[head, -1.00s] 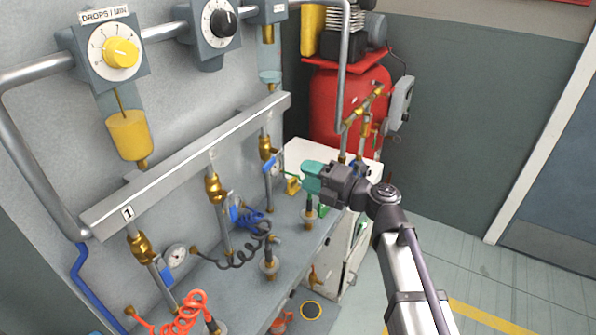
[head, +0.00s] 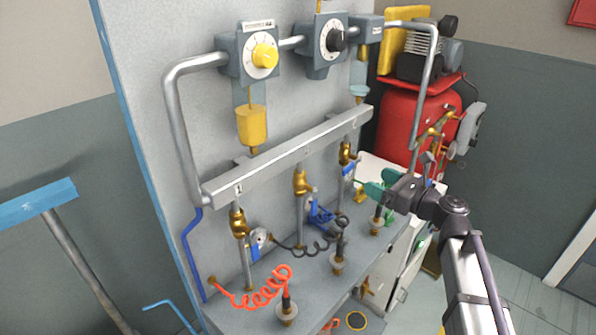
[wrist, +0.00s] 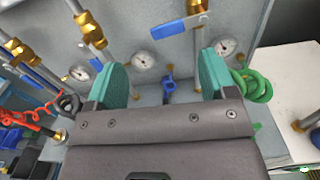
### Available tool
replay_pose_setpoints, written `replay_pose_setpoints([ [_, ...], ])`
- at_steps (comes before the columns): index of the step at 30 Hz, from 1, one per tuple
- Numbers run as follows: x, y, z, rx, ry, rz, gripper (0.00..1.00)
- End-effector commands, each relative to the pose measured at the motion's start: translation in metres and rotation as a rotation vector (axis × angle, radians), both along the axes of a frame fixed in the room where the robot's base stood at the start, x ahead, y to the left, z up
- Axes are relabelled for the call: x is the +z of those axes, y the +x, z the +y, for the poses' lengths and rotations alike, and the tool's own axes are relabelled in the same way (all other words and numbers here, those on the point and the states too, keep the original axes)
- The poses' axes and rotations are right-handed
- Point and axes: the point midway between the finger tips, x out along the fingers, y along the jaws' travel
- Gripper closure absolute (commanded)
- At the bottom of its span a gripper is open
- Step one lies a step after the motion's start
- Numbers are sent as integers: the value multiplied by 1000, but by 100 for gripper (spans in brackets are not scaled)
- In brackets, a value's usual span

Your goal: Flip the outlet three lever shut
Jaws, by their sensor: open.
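The outlet three lever is a flat blue handle (wrist: 180,26) on the brass valve at the top of the wrist view. It lies across its pipe, sticking out to the left. In the head view the blue lever (head: 348,170) is small, below the rightmost brass valve (head: 346,153). My gripper (head: 370,188) is just right of and slightly below that valve. The lever is beyond the fingertips; contact does not show.
A pressure gauge (wrist: 228,46) is beside the right finger, and a green coiled hose (wrist: 252,86) is right of it. Two more outlets with brass valves (head: 301,183) are to the left. A red tank (head: 405,125) stands behind. A white cabinet (head: 400,240) is right of the bench.

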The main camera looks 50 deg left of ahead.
Motion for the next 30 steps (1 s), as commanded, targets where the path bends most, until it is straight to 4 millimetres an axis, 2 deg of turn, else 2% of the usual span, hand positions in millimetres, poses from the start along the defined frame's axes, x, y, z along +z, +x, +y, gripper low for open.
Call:
replay_pose_setpoints([
  [3, 0, 0, 0, 1, 12, -149, 22],
  [10, 0, 0, 8, 2, 15, -174, 22],
  [22, 0, -7, 94, 3, 13, -172, 22],
  [25, 0, -8, 104, 1, 13, -172, 22],
  [30, 0, -10, 108, 0, 13, -171, 22],
])
